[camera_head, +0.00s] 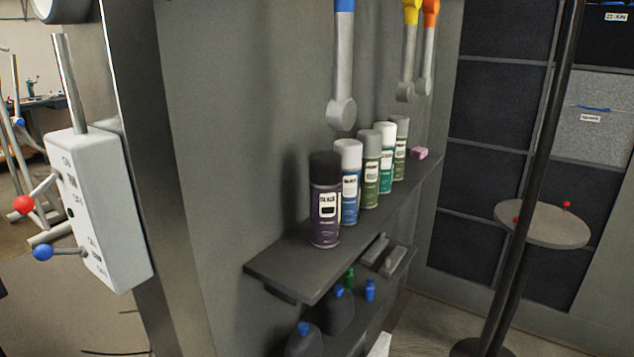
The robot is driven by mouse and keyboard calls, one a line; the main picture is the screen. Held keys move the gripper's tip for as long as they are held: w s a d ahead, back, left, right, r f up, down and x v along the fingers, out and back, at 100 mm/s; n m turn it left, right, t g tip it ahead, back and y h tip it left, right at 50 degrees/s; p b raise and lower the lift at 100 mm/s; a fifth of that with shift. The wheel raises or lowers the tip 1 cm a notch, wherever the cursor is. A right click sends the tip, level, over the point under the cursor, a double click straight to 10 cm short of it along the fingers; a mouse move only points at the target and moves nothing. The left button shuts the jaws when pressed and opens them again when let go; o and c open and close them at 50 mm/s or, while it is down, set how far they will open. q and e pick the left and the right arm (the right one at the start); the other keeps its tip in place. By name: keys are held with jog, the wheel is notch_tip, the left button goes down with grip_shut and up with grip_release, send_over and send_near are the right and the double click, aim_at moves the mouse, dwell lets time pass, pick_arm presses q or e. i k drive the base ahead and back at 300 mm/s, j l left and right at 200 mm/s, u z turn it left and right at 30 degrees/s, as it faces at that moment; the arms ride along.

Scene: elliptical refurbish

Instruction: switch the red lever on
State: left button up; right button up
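The red lever is a short metal stick with a red ball knob (24,204) on the left side of a white switch box (105,215), at the left of the head view. Its stick runs from the box down and to the left to the knob. Small ON and OFF style labels are printed on the box face by the lever, seen at a steep angle. A second lever with a blue ball knob (42,252) sits below it on the same box. I cannot tell the red lever's exact setting from this angle. Neither gripper is recognisable in view.
A metal pipe (70,85) rises from the box, beside a grey panel wall (230,120). A shelf (290,262) holds several spray cans (325,200). Wrench-like tools (342,75) hang above. A dark pole (535,150) with a small round table (545,228) stands at right.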

aim_at(24, 203)
jog(key=u, duration=1.4)
